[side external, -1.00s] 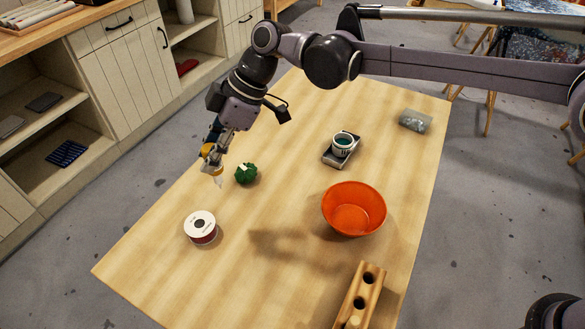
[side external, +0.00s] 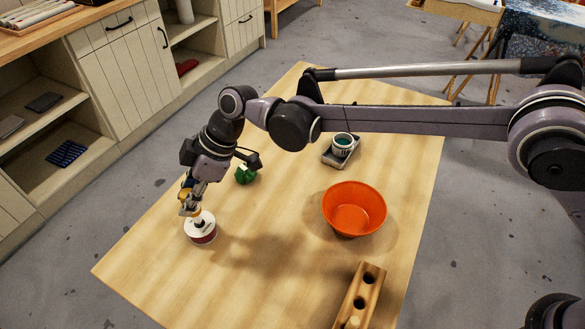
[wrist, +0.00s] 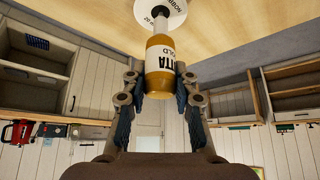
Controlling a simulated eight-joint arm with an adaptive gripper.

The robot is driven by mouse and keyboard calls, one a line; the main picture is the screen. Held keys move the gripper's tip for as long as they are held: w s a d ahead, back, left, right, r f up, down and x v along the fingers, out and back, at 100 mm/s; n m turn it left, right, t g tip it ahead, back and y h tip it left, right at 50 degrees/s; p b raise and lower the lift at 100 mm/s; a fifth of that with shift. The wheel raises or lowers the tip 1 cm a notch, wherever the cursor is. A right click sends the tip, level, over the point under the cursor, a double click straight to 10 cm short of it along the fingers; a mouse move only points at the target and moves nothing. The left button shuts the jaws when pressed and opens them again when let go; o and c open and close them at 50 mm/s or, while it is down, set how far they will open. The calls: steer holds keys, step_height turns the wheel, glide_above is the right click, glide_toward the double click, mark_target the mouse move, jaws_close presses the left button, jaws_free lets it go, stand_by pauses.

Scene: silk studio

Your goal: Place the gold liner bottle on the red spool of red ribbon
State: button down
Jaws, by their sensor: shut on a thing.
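The gold liner bottle (wrist: 159,71) is gold with a white label, and my gripper (wrist: 160,88) is shut on it in the wrist view. In the side external view my gripper (side external: 188,204) is over the red spool of red ribbon (side external: 201,235), which lies flat on the table with its white top face up. The bottle's narrow tip points toward the spool's white face, which also shows in the wrist view (wrist: 176,12). I cannot tell whether the tip touches the spool. The bottle is mostly hidden by the gripper in the side external view.
A green object (side external: 246,174) lies just behind the spool. An orange bowl (side external: 354,208) stands to the right, with a small teal-filled cup (side external: 343,144) on a grey scale-like base behind it. A wooden block with holes (side external: 361,290) is at the front. The table's left front is clear.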

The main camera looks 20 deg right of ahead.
steer(key=shift+f, duration=0.15)
steer(key=c, duration=1.1)
jaws_free()
steer(key=shift+o, duration=0.2)
